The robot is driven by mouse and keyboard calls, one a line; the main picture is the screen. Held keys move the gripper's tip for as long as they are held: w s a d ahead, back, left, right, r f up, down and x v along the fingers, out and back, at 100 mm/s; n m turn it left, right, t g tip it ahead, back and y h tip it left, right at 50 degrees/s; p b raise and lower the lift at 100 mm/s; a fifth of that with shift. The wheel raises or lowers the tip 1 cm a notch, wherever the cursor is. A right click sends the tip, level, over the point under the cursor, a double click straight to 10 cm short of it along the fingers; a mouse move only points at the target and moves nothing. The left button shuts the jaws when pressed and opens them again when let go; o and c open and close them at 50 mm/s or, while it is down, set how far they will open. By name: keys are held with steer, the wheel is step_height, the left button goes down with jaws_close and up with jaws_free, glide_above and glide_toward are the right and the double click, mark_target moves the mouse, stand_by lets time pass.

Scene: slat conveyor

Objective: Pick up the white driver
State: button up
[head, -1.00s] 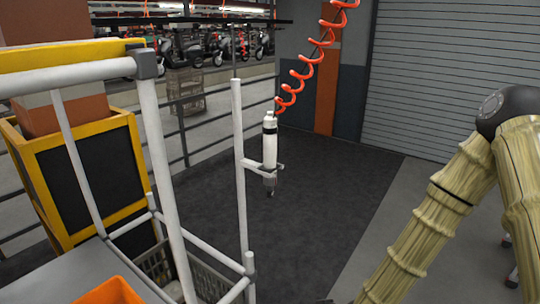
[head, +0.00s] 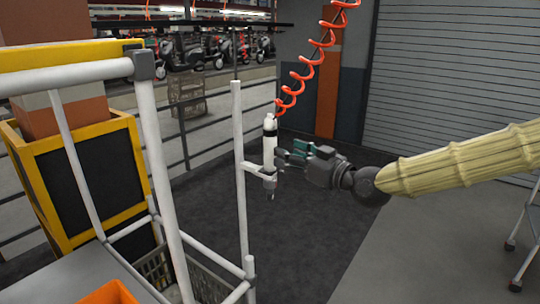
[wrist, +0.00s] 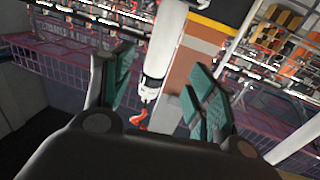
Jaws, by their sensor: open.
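The white driver (head: 269,143) hangs upright in a white bracket on a white pole, with a dark band near its top and a dark tip below. A coiled orange hose rises from its top. My gripper (head: 292,154) is just right of the driver and points left at it. In the wrist view the driver (wrist: 163,45) shows between the green-padded fingers of my gripper (wrist: 160,95), a little beyond their tips. The fingers are open and empty. I cannot tell the exact gap to the driver.
The bracket (head: 252,167) juts from the pole (head: 239,180) beside the driver. A white tube frame (head: 165,190) and a yellow-edged black panel (head: 92,175) stand to the left. A stepladder (head: 525,240) is at the right edge. The dark floor below the driver is clear.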

mark_target(270, 143)
steer(key=shift+p+x, duration=1.85)
steer(key=shift+x, duration=2.35)
steer(key=shift+w, duration=0.1)
steer(key=shift+r, duration=0.1)
jaws_close()
